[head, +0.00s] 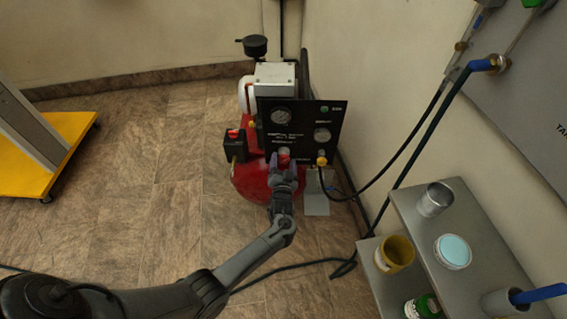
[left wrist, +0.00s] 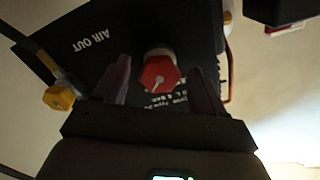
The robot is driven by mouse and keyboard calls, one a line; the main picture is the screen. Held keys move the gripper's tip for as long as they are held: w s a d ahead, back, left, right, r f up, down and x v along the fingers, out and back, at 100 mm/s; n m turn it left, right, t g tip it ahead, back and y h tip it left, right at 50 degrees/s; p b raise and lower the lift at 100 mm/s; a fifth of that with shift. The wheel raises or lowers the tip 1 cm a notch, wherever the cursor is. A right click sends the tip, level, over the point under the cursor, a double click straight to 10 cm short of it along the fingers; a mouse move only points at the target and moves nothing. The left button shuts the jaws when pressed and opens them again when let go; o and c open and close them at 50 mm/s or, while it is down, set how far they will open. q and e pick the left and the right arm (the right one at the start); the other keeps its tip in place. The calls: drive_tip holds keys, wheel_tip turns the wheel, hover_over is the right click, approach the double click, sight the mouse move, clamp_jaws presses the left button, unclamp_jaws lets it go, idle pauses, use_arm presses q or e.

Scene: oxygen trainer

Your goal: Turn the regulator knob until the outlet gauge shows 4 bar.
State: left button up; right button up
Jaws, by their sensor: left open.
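The regulator knob (left wrist: 159,74) is red with a white pointer mark on its face, and it sticks out from the black panel (left wrist: 105,60). In the head view the knob (head: 284,152) is low on the panel (head: 300,112) and partly hidden by the gripper. My left gripper (head: 285,162) is open. In the left wrist view its two fingers stand on either side of the knob, with gaps visible. Two round gauges, an upper left one (head: 281,117) and a right one (head: 322,135), are on the panel; their readings are too small to make out. My right gripper is not in view.
A red tank (head: 250,184) stands behind and below the panel. A yellow fitting (head: 321,161) with a black hose is at the panel's lower right. A grey shelf (head: 461,205) with cups and tins stands at the right. The floor at the left is mostly clear.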

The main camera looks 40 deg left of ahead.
use_arm(q)
drive_tip(key=shift+s+d+r+p, duration=0.1)
drive_tip(key=shift+s+d+p, duration=0.3)
drive_tip(key=shift+s, duration=0.1)
drive_tip(key=p+v, duration=0.3)
drive_tip(key=v, duration=0.6)
drive_tip(key=shift+s, duration=0.25)
drive_tip(key=shift+d, duration=0.15)
